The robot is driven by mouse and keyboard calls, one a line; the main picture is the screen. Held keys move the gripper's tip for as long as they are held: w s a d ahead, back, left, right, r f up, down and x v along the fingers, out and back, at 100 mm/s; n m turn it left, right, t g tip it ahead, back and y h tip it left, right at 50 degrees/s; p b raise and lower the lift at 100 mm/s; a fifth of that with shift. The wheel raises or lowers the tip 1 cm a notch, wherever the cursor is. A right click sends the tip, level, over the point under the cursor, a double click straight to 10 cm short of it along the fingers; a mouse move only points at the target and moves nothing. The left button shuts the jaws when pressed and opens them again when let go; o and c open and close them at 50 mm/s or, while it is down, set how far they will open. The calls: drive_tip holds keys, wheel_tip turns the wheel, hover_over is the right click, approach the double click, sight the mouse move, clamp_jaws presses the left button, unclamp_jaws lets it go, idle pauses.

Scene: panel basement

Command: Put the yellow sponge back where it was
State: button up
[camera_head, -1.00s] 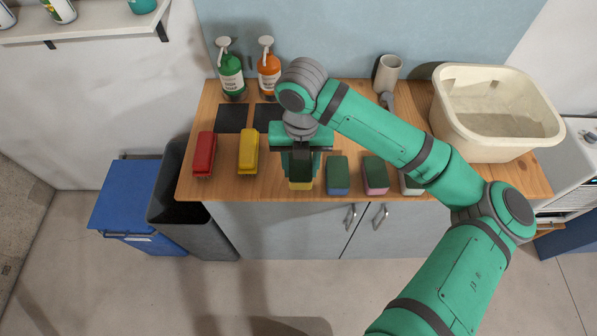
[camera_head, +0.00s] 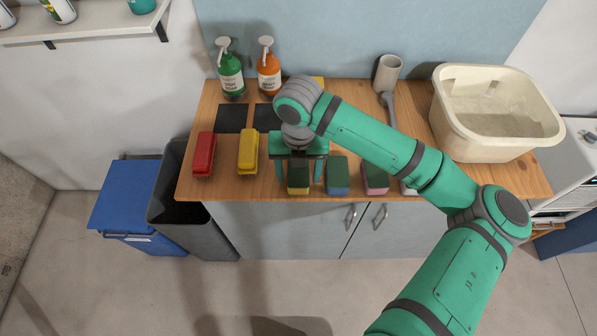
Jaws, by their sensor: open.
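The yellow sponge (camera_head: 298,178) has a dark green top and a yellow body. It sits at the front edge of the wooden counter (camera_head: 225,187), at the left end of a row of sponges. My gripper (camera_head: 298,172) is open above it, with one green finger on each side and gaps between fingers and sponge. The back of the sponge is partly hidden under the gripper. To its right are a blue sponge (camera_head: 338,176) and a pink sponge (camera_head: 375,177), both with green tops. A pale one (camera_head: 407,188) is mostly hidden by my arm.
A yellow brush (camera_head: 248,152) and a red brush (camera_head: 204,154) lie left of the gripper. A cream tub (camera_head: 495,125) fills the right side. A yellow patch (camera_head: 318,82) shows behind my arm.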

sight(298, 173)
wheel_tip(298, 173, up, 12)
idle(0.5)
drive_tip(key=shift+f, duration=0.1)
idle(0.4)
